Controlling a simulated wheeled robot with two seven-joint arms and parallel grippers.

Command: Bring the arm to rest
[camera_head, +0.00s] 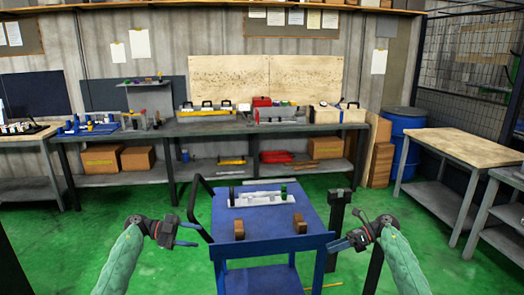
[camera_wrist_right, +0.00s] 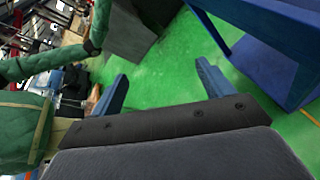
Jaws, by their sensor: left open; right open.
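My left gripper (camera_head: 187,233) is open and empty, left of the blue cart (camera_head: 305,243) in the head view. My right gripper (camera_head: 340,245) is open and empty near the cart's front right corner. In the right wrist view, its two blue fingers (camera_wrist_right: 160,95) stand wide apart with green floor between them. Both arms wear green sleeves and come in from the lower left and lower right. Neither gripper visibly holds anything.
The cart carries a pale fixture (camera_head: 262,199) and two brown blocks, one being the left block (camera_head: 239,230). A dark post (camera_head: 338,212) stands at the cart's right. A long workbench (camera_head: 230,127) lines the back wall; a wooden-topped table (camera_head: 465,145) stands right. Green floor lies around the cart.

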